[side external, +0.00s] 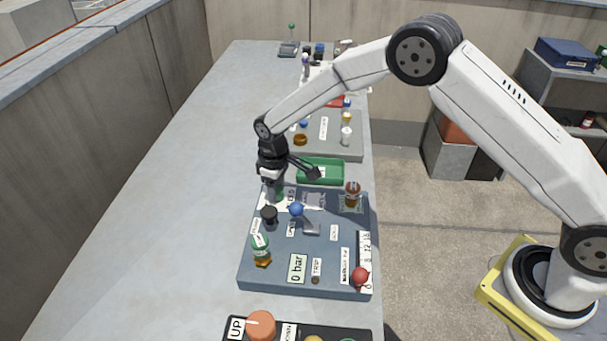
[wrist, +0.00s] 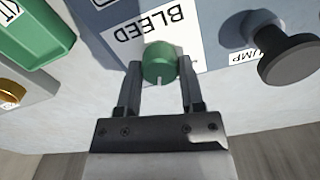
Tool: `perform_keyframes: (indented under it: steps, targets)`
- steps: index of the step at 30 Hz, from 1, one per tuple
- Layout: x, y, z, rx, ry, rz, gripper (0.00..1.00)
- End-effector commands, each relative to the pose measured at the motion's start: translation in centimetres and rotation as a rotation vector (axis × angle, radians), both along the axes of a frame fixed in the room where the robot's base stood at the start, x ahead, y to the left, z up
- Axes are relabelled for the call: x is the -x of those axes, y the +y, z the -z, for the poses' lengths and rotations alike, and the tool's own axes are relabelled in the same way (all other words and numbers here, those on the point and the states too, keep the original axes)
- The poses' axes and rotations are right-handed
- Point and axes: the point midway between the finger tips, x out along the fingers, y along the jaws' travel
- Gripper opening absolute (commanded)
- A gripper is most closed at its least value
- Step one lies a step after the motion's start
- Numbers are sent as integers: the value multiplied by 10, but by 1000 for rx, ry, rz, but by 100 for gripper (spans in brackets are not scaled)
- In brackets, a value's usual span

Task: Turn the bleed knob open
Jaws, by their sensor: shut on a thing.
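The bleed knob (wrist: 160,62) is a green round knob with a white mark on its near side. It stands beside a white label reading BLEED (wrist: 150,24). My gripper (wrist: 159,82) is shut on the knob in the wrist view, one finger on each side of it. In the side external view, my gripper (side external: 274,190) reaches down to the far left corner of the blue-grey panel (side external: 250,280). A little green of the knob (side external: 279,195) shows there beside the fingers.
A black mushroom-shaped knob (wrist: 290,58) stands close on the right in the wrist view, by a partly hidden label. A green tray (side external: 320,171) lies behind the panel. A blue ball-topped lever (side external: 296,209) and a red-topped part (side external: 352,188) stand nearby. The bench's left side is clear.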

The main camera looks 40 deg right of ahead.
Motion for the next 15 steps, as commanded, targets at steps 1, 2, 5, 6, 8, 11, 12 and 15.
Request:
perform_keyframes:
  steps: [1,2,5,6,8,11,12,15]
  targets:
    - [0,0,0,1,1,41,0]
    - [0,0,0,1,1,67,0]
    - [0,0,0,0,1,149,0]
    - [0,0,0,0,1,179,0]
    - [0,0,0,0,1,218,0]
    - [0,0,0,0,1,274,0]
    - [0,0,0,0,1,292,0]
    - [0,0,0,0,1,327,0]
